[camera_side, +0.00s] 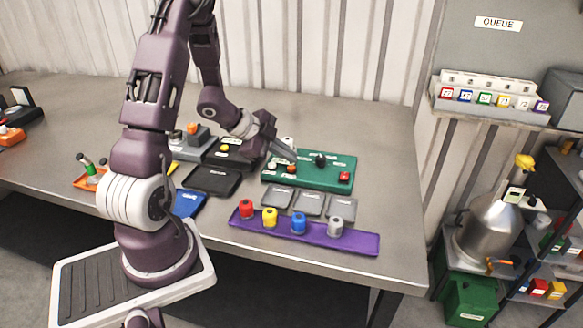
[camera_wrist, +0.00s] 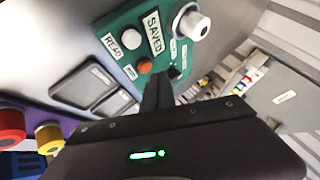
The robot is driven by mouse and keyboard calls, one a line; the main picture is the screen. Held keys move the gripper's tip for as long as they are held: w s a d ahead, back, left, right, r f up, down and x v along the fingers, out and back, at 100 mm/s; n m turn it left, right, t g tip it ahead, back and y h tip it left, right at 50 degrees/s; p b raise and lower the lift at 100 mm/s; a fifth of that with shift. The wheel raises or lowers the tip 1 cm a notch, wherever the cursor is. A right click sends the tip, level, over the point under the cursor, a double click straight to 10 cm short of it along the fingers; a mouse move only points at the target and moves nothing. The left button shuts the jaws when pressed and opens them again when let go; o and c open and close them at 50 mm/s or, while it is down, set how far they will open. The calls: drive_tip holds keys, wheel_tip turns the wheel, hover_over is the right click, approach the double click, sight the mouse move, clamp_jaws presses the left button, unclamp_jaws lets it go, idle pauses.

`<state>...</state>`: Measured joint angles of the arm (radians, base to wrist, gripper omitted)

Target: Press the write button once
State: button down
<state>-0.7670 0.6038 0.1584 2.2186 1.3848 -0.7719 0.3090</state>
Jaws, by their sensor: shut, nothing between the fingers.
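A green control panel (camera_side: 330,180) lies on the bench, and it fills the upper middle of the wrist view (camera_wrist: 118,22). It carries a white button (camera_wrist: 131,39) beside a READ label and an orange button (camera_wrist: 145,66) beside a small label too blurred to read. The orange button also shows in the side view (camera_side: 291,169). A SAVED plate (camera_wrist: 153,32) sits near the buttons. My gripper (camera_side: 292,157) is shut and empty, pointing down over the panel. In the wrist view its fingers (camera_wrist: 158,88) end close to the orange button; I cannot tell whether they touch the panel.
A black knob (camera_side: 320,160) stands on the panel right of my fingers. In front lie grey pads (camera_side: 310,204) and a purple strip (camera_side: 358,242) with several coloured knobs. Dark trays (camera_side: 212,181) lie left. The bench's right end is clear.

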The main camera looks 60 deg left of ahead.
drive_tip(key=shift+r, duration=2.55)
wheel_tip(320, 180, up, 7)
drive_tip(key=w+n+t+y, duration=0.1)
drive_tip(key=w+n+y, duration=0.1)
drive_tip(key=y, duration=0.2)
wheel_tip(320, 180, up, 5)
drive_tip(key=n+y, duration=0.2)
drive_tip(key=n, duration=0.1)
hover_over(288, 168)
drive_tip(key=d, duration=0.2)
drive_tip(key=s+d+n+g+h, duration=0.4)
drive_tip(key=s+d+n, duration=0.1)
drive_tip(key=s+d, duration=1.5)
drive_tip(key=shift+d+r+n+h, duration=0.25)
drive_tip(key=shift+r+n+h, duration=0.05)
drive_tip(key=shift+r+n, duration=0.1)
